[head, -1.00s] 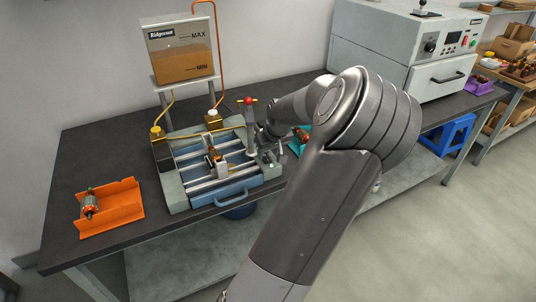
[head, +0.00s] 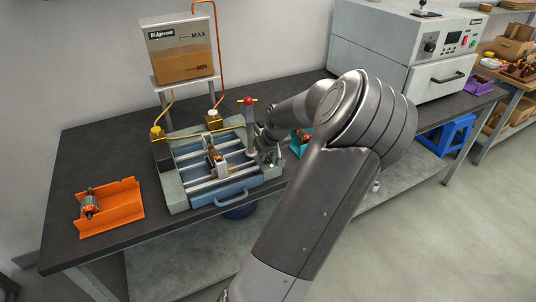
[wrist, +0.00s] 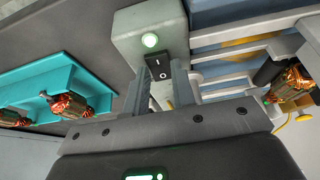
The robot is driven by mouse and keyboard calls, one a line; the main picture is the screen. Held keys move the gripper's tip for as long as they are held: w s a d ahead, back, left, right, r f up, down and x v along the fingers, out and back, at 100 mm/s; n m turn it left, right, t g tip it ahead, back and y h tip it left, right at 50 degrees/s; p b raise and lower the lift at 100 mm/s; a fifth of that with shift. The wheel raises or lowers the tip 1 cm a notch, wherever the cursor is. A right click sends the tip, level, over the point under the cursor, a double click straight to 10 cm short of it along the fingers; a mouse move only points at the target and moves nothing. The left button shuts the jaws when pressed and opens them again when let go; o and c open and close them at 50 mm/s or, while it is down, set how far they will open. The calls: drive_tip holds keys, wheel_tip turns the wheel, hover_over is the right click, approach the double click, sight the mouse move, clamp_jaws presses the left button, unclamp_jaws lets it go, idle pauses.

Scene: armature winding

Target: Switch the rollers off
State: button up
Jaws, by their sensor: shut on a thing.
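The roller switch is a black rocker (wrist: 158,68) marked I and O on the grey housing of the roller machine (wrist: 135,30). A round green lamp (wrist: 150,40) beside it is lit. My gripper (wrist: 160,84) has one finger on each side of the rocker and is shut on it. In the head view my gripper is at the machine's right side, largely hidden by my arm; the green lamp (head: 271,164) shows there faintly. An armature with copper windings (head: 213,156) lies across the rollers (head: 203,184), and shows at the right of the wrist view (wrist: 292,82).
An orange tray (head: 122,210) with an armature stands at the left. A teal tray (wrist: 100,80) with armatures lies close beside the machine. A tank (head: 180,50) stands behind, with a red-knobbed valve (head: 248,100) near my arm. A grey oven (head: 400,50) stands at the back right.

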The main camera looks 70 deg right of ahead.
sight(269, 161)
drive_tip(key=shift+c, duration=0.5)
drive_tip(key=shift+w+d+g+y, duration=0.15)
drive_tip(key=shift+g+y, duration=0.35)
drive_tip(key=shift+w+d+g+y, duration=0.1)
drive_tip(key=shift+d+g+y, duration=0.05)
drive_tip(key=shift+g+y, duration=0.35)
drive_tip(key=o, duration=1)
drive_tip(key=shift+r, duration=0.1)
drive_tip(key=shift+r, duration=0.1)
drive_tip(key=r, duration=0.7)
drive_tip(key=s+a+r, duration=0.1)
drive_tip(key=r, duration=0.2)
drive_tip(key=shift+r, duration=0.25)
